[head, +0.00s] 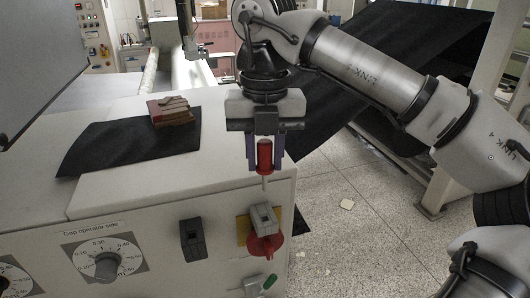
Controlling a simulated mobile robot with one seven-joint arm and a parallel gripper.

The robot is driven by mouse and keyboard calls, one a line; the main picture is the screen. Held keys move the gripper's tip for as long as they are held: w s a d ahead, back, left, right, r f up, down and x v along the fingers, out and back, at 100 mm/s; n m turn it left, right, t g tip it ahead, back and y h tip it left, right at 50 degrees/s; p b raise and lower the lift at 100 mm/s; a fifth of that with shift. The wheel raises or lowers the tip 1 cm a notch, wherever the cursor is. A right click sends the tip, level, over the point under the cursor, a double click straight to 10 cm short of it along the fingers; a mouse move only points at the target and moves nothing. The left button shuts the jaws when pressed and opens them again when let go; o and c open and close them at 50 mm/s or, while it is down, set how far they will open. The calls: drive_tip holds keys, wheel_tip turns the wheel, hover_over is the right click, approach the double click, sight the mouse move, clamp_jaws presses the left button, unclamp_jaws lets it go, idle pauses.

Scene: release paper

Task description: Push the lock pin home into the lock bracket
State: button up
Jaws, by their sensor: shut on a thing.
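My gripper (265,165) points down in front of the machine's panel, its fingers closed on the red handle of the lock pin (264,154). The pin is roughly upright, with its thin grey shaft pointing down. The grey lock bracket (264,216) is on the front panel below it, over a yellow plate and a red knob. The pin's tip appears a little above the bracket, with a small gap. From this view I cannot tell how well they line up in depth.
A black sheet (130,147) and a small reddish stack (170,112) lie on the machine top.

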sight(266, 182)
drive_tip(key=shift+f, duration=0.1)
drive_tip(key=shift+f+b, duration=2.3)
drive_tip(key=shift+f, duration=0.5)
drive_tip(key=shift+f+b, duration=2.3)
drive_tip(key=shift+f, duration=0.55)
drive_tip(key=o, duration=1)
drive_tip(key=shift+o, duration=0.2)
drive_tip(key=shift+r, duration=0.1)
wheel_tip(266, 182, up, 13)
drive_tip(key=shift+f+p, duration=0.1)
drive_tip(key=shift+p, duration=0.85)
drive_tip(key=shift+r+p, duration=0.5)
drive_tip(key=shift+p, duration=0.05)
drive_tip(key=shift+f, duration=0.1)
